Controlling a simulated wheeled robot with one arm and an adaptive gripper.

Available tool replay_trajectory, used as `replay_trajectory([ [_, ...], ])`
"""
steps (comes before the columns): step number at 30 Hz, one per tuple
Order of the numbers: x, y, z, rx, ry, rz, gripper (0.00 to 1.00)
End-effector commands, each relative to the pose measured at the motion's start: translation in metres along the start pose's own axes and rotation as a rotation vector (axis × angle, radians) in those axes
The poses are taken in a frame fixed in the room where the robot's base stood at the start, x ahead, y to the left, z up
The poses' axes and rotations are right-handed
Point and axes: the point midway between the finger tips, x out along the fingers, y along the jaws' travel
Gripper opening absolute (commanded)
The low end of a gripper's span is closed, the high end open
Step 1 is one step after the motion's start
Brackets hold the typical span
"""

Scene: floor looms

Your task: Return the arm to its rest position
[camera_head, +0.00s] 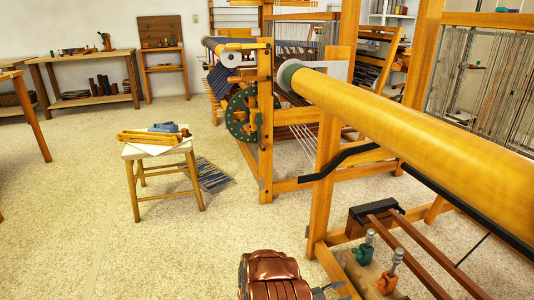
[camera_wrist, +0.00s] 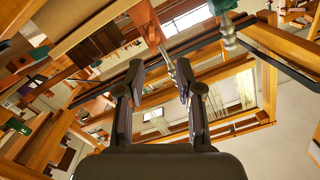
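My gripper (camera_wrist: 160,70) shows in the wrist view with its two dark fingers spread apart. I see nothing clamped between them; a thin metallic rod shows in the gap, seemingly beyond the fingertips. In the head view, a copper-coloured part of my arm (camera_head: 272,276) is at the bottom edge, low and left of the near loom's beam (camera_head: 420,120). A grey piece just right of it, at the bottom edge, may be part of my gripper; most of it is cut off.
Loom frame posts and beams fill the right side, close to my arm. Clamps with green (camera_head: 364,249) and orange (camera_head: 388,276) parts sit on the near loom's lower wood. A stool (camera_head: 163,170) bearing tools stands left of centre. The carpet (camera_head: 90,240) at left front is clear.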

Motion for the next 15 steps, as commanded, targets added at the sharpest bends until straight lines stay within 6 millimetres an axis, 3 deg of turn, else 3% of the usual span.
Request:
replay_trajectory([
  [5, -0.026, -0.058, -0.002, 0.039, -0.244, -0.012, 0.35],
  [9, -0.057, -0.106, -0.003, 0.059, -0.460, -0.046, 0.35],
  [15, -0.109, -0.177, -0.026, 0.073, -0.738, -0.126, 0.35],
])
